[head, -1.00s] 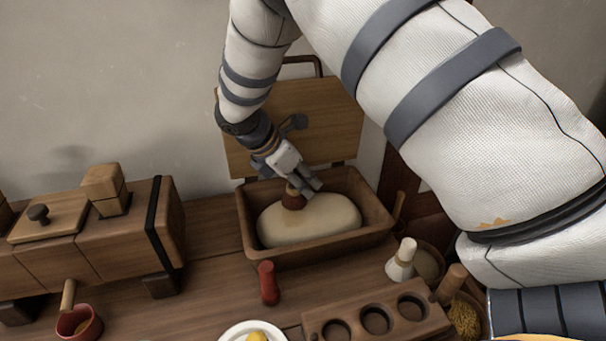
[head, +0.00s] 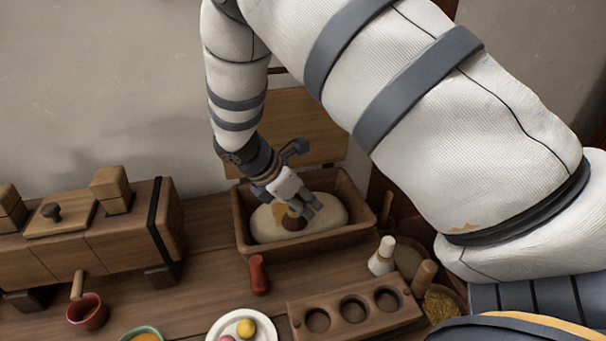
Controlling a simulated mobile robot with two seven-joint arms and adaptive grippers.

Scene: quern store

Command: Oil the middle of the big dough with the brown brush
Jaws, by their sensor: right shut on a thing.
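The big dough (head: 329,213) is a pale, smooth oval loaf lying in a wooden trough (head: 354,235). My right gripper (head: 302,206) reaches down over it and is shut on the brown brush (head: 293,221). The brush's dark brown head is at the dough's middle, towards its front side, and appears to touch the top. A slightly yellower patch (head: 278,212) shows on the dough just left of the brush. The gripper's fingers hide the brush's upper part and some of the dough. My left gripper is not in view.
A red-handled tool (head: 258,274) stands in front of the trough. A wooden block with round holes (head: 352,312), a white-headed brush (head: 383,256) and a plate (head: 243,328) stand nearer. A wooden chest (head: 110,240) is at the left. The trough's raised lid (head: 300,125) stands behind.

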